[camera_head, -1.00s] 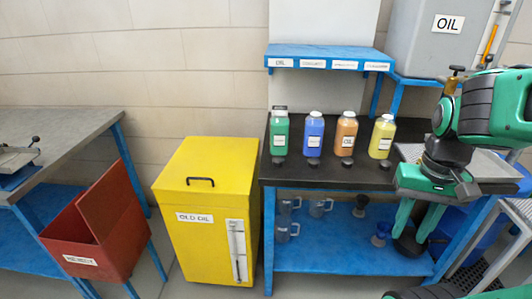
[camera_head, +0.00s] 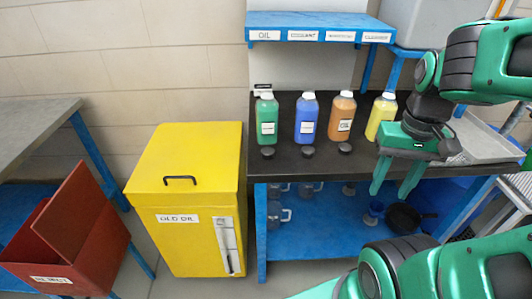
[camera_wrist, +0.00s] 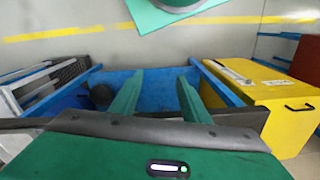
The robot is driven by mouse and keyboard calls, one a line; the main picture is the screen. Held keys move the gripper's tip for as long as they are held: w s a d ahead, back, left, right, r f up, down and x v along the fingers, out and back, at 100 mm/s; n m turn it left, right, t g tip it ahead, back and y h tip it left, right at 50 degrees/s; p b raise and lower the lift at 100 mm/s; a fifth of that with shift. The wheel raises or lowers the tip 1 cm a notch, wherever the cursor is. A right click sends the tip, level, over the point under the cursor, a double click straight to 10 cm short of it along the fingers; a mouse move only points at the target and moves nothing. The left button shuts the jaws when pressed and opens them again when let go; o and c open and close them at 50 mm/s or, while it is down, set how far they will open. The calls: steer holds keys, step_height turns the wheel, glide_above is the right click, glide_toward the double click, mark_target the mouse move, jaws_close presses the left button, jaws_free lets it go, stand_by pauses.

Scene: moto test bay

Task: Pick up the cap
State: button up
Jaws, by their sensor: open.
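Small black caps lie on the dark worktop in the head view, each in front of a bottle: one (camera_head: 267,152) before the green bottle (camera_head: 267,122), one (camera_head: 308,152) before the blue bottle (camera_head: 306,122), one (camera_head: 345,149) before the orange bottle (camera_head: 342,118). The spot before the yellow bottle (camera_head: 380,116) is hidden by my gripper (camera_head: 391,190). My gripper is open and empty, fingers pointing down, in front of the worktop's front edge at its right part. The wrist view also shows its spread fingers (camera_wrist: 160,78); no cap shows there.
The worktop (camera_head: 290,172) has a grey tray (camera_head: 485,140) at its right. The lower blue shelf (camera_head: 325,225) holds jugs and a black pan (camera_head: 403,217). A yellow bin (camera_head: 185,195) and a red bin (camera_head: 75,235) stand left. A labelled blue shelf (camera_head: 305,22) hangs above the bottles.

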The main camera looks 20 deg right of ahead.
steer(key=w+a+r+n+t, duration=0.1)
steer(key=w+a+n, duration=0.1)
steer(key=w+n, duration=0.65)
steer(key=n+t+y, duration=0.1)
steer(key=n+y, duration=0.3)
steer(key=n, duration=0.6)
glide_toward(268, 150)
steer(key=shift+a+x, duration=0.25)
steer(key=shift+x, duration=0.85)
steer(key=shift+d+x, duration=0.2)
steer(key=shift+x, duration=2.75)
steer(key=c, duration=0.8)
